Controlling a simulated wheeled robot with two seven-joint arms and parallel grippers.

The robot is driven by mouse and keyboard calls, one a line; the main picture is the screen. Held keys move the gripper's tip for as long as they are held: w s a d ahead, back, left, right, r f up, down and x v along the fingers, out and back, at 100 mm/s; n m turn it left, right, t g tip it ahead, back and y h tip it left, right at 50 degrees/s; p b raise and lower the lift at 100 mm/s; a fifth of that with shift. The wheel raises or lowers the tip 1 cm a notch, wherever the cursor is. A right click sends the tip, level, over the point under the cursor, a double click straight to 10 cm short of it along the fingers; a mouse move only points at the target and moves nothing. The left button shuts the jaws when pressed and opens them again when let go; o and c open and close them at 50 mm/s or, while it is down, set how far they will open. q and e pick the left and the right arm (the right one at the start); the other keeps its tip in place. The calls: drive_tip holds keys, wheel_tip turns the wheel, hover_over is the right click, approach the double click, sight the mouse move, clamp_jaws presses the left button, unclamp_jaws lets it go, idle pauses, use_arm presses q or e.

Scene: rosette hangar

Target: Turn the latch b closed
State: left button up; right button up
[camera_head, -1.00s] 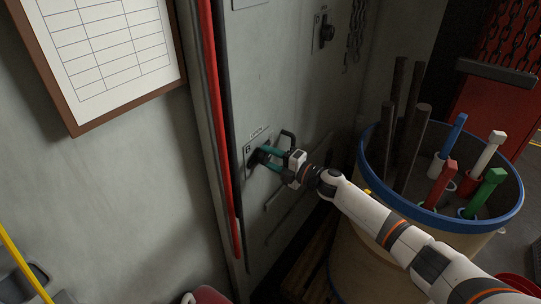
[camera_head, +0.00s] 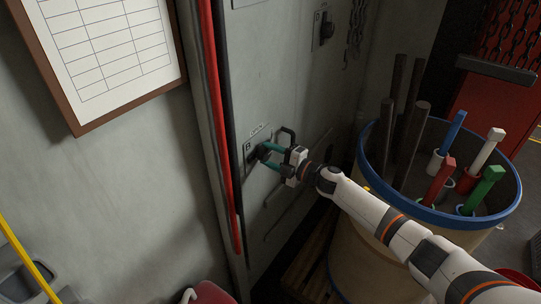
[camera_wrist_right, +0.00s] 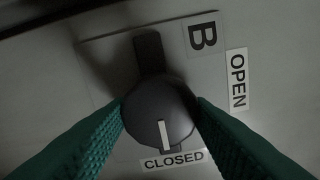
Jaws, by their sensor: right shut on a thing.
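Latch b (camera_wrist_right: 150,100) is a dark round knob with a bar handle on a plate marked B (camera_wrist_right: 203,37). The white line on the knob points down at the CLOSED label (camera_wrist_right: 173,160); the OPEN label (camera_wrist_right: 238,80) is to the right. In the head view the plate (camera_head: 249,147) is on the grey door, with the latch partly hidden by the fingers. My right gripper (camera_head: 268,154) has its teal fingers shut on the knob, one on each side, as the wrist view (camera_wrist_right: 160,125) shows. My left gripper is not in view.
A drum (camera_head: 345,244) with a blue rim stands right of the door, under my right arm, holding dark bars and coloured-handled tools. A similar latch (camera_head: 326,30) is higher on the door. A red strip (camera_head: 212,120) runs down left of the plate. A bar handle (camera_head: 288,137) is beside it.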

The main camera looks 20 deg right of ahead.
drive_tip(key=o, duration=1)
drive_tip(key=shift+b+v, duration=2.15)
drive_tip(key=shift+v, duration=3.85)
